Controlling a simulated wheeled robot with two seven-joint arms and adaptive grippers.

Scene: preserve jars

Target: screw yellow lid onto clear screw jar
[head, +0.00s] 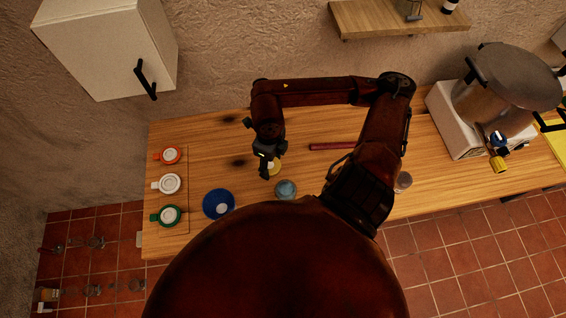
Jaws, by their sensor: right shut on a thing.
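My right gripper (268,168) reaches down over the middle of the wooden table. It is shut on the yellow lid (276,167), which shows as a pale yellow rim partly hidden by the fingers. I cannot tell whether a jar stands under the lid. A round, grey-blue jar-like thing (286,189) stands just in front of the gripper, close to my body. I cannot tell whether it is the clear screw jar. My left gripper is not in view.
Orange (171,155), white (169,184) and green (169,215) ringed lids are at the table's left end. A red bar (332,146) lies behind. A large pot (505,85) stands at right.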

